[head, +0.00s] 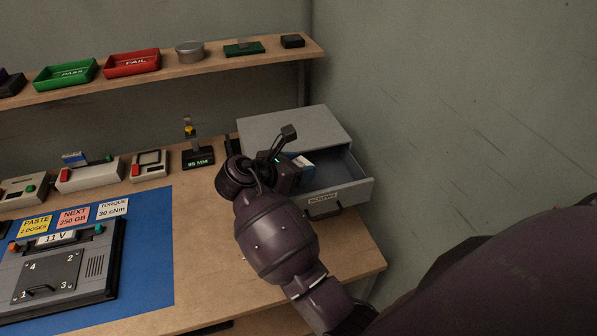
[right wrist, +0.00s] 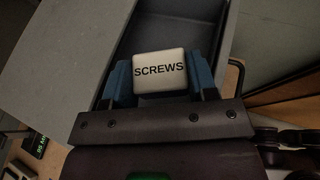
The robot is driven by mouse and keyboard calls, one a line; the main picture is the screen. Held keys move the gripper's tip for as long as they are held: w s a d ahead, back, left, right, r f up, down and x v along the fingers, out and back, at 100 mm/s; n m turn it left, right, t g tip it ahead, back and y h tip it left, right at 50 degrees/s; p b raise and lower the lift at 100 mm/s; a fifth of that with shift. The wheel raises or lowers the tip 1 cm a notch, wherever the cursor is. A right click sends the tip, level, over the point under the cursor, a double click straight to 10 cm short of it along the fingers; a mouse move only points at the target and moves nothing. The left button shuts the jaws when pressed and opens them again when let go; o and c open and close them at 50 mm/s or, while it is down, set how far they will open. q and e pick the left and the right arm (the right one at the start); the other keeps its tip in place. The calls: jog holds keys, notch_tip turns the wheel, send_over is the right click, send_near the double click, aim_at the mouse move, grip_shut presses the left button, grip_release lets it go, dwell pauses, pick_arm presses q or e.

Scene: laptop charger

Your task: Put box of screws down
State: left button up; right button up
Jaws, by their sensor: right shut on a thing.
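The box of screws (right wrist: 160,72) is a small pale box with the word SCREWS on top, seen in the right wrist view. My right gripper (right wrist: 163,82) is shut on it, with a blue finger on each side. In the head view the box (head: 304,163) shows only in part beside my right gripper (head: 297,171). The gripper and box are over the open grey drawer (head: 345,176), which carries a label on its front. Whether the box touches the drawer floor cannot be told. My left gripper is not in view.
The grey drawer cabinet (head: 290,127) stands at the right end of the wooden bench (head: 205,245), near the wall. A grey device (head: 60,268) lies on a blue mat (head: 150,240) at left. A shelf (head: 215,63) with green and red trays runs above.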

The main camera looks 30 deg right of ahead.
jog(key=shift+f, duration=0.8)
pick_arm(q)
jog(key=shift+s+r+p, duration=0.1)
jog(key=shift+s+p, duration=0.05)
jog(key=shift+p, duration=0.35)
pick_arm(e)
jog(key=shift+f, duration=0.6)
jog(key=o, duration=0.9)
jog(key=shift+f, duration=0.1)
